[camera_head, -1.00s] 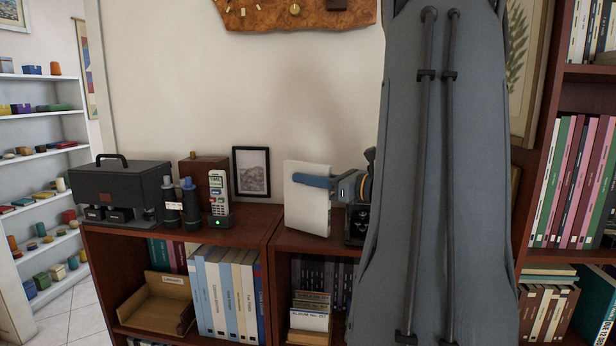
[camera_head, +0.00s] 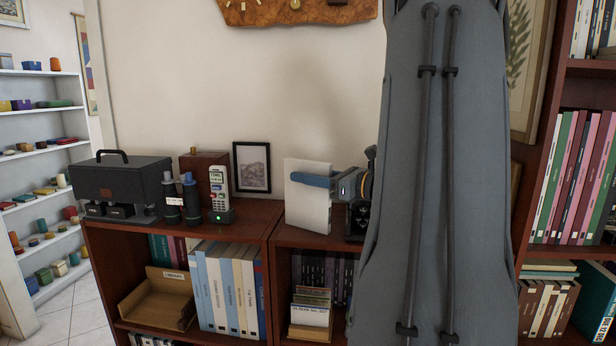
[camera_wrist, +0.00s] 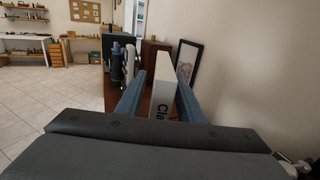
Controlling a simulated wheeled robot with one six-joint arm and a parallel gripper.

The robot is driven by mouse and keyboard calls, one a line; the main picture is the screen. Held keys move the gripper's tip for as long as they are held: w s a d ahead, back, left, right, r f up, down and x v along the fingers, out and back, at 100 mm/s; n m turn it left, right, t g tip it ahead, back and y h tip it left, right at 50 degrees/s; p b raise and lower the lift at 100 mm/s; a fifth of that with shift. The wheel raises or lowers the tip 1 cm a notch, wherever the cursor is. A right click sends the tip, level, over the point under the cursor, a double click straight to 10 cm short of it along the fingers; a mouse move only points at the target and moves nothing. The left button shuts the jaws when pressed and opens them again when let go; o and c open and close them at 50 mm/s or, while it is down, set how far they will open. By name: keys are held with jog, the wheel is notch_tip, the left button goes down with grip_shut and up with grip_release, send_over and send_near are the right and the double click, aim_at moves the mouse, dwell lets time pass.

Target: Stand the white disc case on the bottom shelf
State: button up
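The white disc case (camera_head: 307,214) stands upright on top of the low brown bookcase, in front of the wall. In the wrist view its lettered spine (camera_wrist: 163,98) faces me between the two blue fingers. My gripper (camera_head: 312,179) reaches in from the right, one finger lying across the near face of the case. In the wrist view my gripper (camera_wrist: 160,92) straddles the case, with a narrow gap at the left finger; contact on the right is unclear. The lower shelf (camera_head: 150,334) holds books and boxes; its right part is hidden by my arm.
A picture frame (camera_head: 252,167), a cordless phone (camera_head: 219,190), binoculars (camera_head: 181,205) and a black machine (camera_head: 120,186) stand left of the case. Below are a wooden tray (camera_head: 160,300), books (camera_head: 228,290) and a small holder with cases (camera_head: 310,316). A tall bookcase (camera_head: 565,130) is at right.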

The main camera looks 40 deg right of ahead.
aim_at(307, 196)
jog(key=shift+o, duration=0.5)
jog(key=b+v, duration=0.2)
jog(key=v, duration=0.5)
jog(key=shift+s+f+b, duration=0.35)
jog(key=shift+b, duration=0.05)
jog(key=w+a+f+p, duration=0.2)
jog(key=w+p, duration=0.5)
jog(key=p, duration=0.1)
jog(key=shift+w+p, duration=0.3)
jog(key=shift+a, duration=0.15)
grip_shut()
jog(key=shift+r, duration=0.15)
